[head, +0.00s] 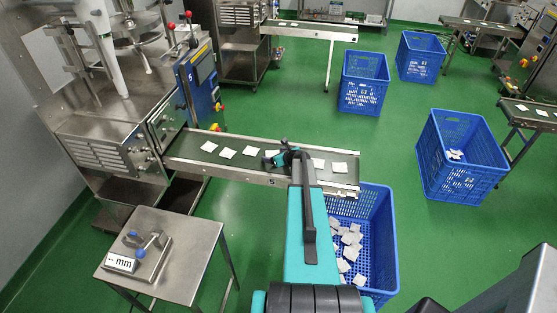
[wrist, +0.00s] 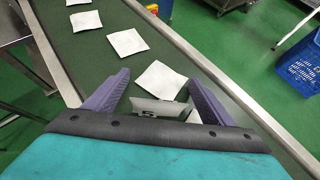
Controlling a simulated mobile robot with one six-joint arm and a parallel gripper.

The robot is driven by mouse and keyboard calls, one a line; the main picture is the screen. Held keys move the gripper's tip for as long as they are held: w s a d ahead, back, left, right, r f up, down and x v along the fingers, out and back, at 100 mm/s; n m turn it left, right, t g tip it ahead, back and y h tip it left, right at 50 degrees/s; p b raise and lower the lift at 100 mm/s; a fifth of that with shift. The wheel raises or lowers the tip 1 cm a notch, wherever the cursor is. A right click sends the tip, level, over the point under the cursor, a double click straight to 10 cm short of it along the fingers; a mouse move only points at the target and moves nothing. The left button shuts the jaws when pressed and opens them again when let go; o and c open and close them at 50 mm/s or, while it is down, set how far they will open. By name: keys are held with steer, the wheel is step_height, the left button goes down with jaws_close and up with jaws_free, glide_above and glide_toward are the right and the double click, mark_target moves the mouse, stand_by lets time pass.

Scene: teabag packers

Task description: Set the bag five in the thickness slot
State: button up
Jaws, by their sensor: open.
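My gripper (wrist: 160,98) is open over the belt of conveyor 5 (wrist: 77,52), and it also shows in the head view (head: 287,156). A pale, bag-like piece (wrist: 158,109) shows tilted between its fingers, partly hidden by the gripper body. A mark like a 5 shows just below that piece; I cannot tell what it is on. A flat white bag (wrist: 161,80) lies on the belt just ahead of the fingertips. The gauge marked mm (head: 121,263), with blue knobs and a lever, stands on a small steel table (head: 190,270). Its slot cannot be made out.
Several white bags lie along the belt, such as one near the machine (head: 209,146). A blue crate (head: 384,235) with loose bags stands under the belt's right end. The packing machine (head: 110,120) stands at the left. Green floor is open between conveyor and small table.

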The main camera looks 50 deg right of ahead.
steer(key=shift+c, duration=0.6)
steer(key=c, duration=1.1)
steer(key=shift+c, duration=0.5)
steer(key=shift+r, duration=0.15)
steer(key=shift+r+b, duration=0.7)
steer(key=shift+r, duration=0.6)
steer(key=shift+s+a+r, duration=0.15)
steer(key=shift+s+r, duration=0.05)
steer(key=shift+r, duration=0.1)
steer(key=s+a+r+b, duration=0.1)
steer(key=s+a+b, duration=0.4)
steer(key=s+a, duration=0.4)
steer(key=s, duration=0.3)
steer(key=shift+a+r, duration=0.25)
steer(key=shift+a, duration=0.15)
